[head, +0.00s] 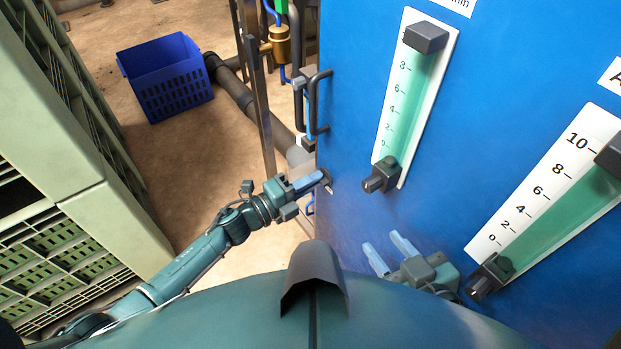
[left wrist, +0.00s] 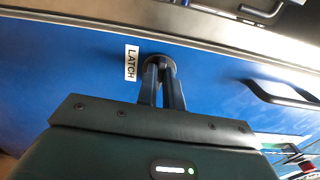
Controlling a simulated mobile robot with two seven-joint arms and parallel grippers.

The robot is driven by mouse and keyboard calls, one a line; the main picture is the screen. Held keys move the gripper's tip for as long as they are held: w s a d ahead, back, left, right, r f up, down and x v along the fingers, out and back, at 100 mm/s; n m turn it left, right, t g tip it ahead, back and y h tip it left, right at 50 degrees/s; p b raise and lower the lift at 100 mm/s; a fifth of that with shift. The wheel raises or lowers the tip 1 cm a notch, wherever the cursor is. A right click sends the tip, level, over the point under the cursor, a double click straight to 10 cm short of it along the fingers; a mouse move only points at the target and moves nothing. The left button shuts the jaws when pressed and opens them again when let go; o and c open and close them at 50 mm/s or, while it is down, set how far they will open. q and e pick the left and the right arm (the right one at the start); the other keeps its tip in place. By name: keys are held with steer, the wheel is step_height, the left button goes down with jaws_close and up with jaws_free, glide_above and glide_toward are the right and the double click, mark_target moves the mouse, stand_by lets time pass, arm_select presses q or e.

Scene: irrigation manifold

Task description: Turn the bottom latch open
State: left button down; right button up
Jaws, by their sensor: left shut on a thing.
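The latch is a dark round knob on the blue panel; it shows at the panel's left edge in the head view (head: 327,178) and beyond the fingertips in the left wrist view (left wrist: 158,61). A white label (left wrist: 131,62) reading LATCH is beside it. My left gripper (head: 318,181) is shut on the latch, its fingers close together in the left wrist view (left wrist: 161,80). They partly hide the latch, so its exact angle is hard to tell. My right gripper (head: 390,250) is open and empty in front of the panel.
The blue panel (head: 360,235) carries two green-scaled gauges (head: 409,95) (head: 550,190). A dark handle (head: 314,105) is on its left edge above the latch. Pipes (head: 240,95) stand behind, with a blue crate (head: 165,77) on the floor. Green crates (head: 60,150) are stacked at left.

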arm_select(q)
steer(key=shift+n, duration=0.3)
arm_select(e)
steer(key=shift+r, duration=0.2)
arm_select(q)
steer(key=c, duration=1.5)
jaws_free()
steer(key=shift+c, duration=0.2)
